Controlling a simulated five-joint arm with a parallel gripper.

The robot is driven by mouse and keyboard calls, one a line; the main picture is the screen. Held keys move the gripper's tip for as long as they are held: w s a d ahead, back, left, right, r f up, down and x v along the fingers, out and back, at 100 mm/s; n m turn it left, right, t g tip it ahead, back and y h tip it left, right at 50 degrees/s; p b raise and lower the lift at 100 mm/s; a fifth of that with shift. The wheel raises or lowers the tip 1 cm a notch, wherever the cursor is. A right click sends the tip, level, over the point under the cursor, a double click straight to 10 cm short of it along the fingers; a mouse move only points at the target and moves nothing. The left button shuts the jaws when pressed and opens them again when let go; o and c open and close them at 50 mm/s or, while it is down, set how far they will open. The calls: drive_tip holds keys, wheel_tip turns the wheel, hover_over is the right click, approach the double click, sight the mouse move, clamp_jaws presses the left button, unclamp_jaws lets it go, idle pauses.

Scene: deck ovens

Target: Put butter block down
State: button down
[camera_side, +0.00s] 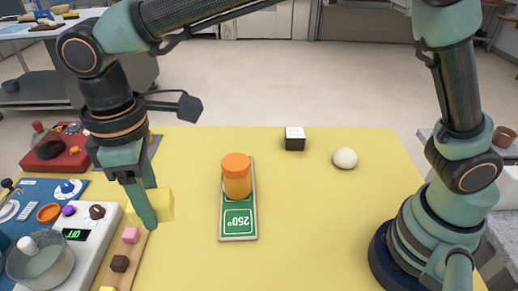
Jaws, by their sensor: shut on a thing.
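The butter block (164,205) is a pale yellow block at the left side of the yellow table (300,254). My gripper (150,208) points down at it and is shut on it. One finger covers the block's left part. The block's colour is close to the table's, so I cannot tell whether its underside touches the surface. It is just above the far end of a wooden strip in the picture.
The wooden strip (138,244) carries pink, brown and yellow cubes. A scale (80,262) with a metal pot (42,265) stands left. A black-and-white cube (295,139) and an egg-like ball (345,158) lie behind.

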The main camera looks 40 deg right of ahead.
drive_tip(key=w+d+m, duration=0.4)
drive_tip(key=w+d, duration=0.6)
drive_tip(key=d, duration=0.5)
drive_tip(key=w+d+m, duration=0.3)
drive_tip(key=d+m, duration=0.1)
drive_tip(key=d, duration=0.8)
drive_tip(key=m, duration=1.2)
hover_over(373, 142)
wheel_tip(373, 142, down, 19)
drive_tip(key=shift+a+f, duration=0.1)
drive_tip(key=shift+f, duration=0.1)
drive_tip(key=shift+f, duration=0.15)
drive_tip(key=shift+c, duration=1.4)
unclamp_jaws()
